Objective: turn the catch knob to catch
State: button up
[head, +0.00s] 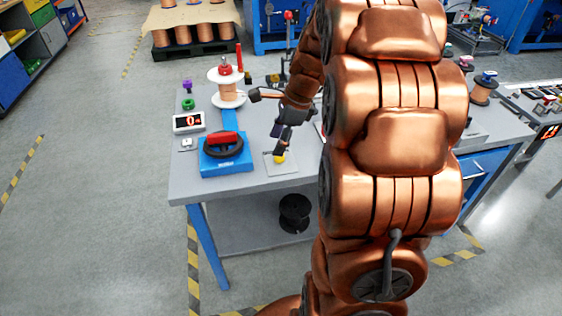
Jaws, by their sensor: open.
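A small yellow knob (279,158) sits on a light square plate (283,168) near the table's front edge. I cannot tell for certain whether it is the catch knob, and its setting is too small to read. My gripper (268,122) is open and empty, its two dark fingers spread wide over the table. The lower fingertip is just above the yellow knob in the picture; I cannot tell whether they touch. The other fingertip points left, beside the copper wire spool (228,88). My copper arm hides the table to the right.
A blue block with a black ring and red top (223,147) stands left of the plate. A red-digit display (188,122), green ring (188,104) and purple knob (187,85) are along the left edge. A black spool (295,212) is on the lower shelf.

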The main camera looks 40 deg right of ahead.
jog(key=w+d+f+m+t+b, duration=0.1)
jog(key=w+d+f+m, duration=0.1)
jog(key=d+f+m, duration=0.3)
jog(key=shift+n, duration=0.5)
jog(key=shift+w+d+x, duration=0.1)
jog(key=shift+w+x, duration=0.15)
jog(key=shift+x, duration=1.1)
jog(key=shift+w+d+x, duration=0.1)
jog(key=shift+w+x, duration=0.1)
jog(key=shift+x, duration=1.2)
jog(key=shift+r, duration=0.1)
jog(key=c, duration=1)
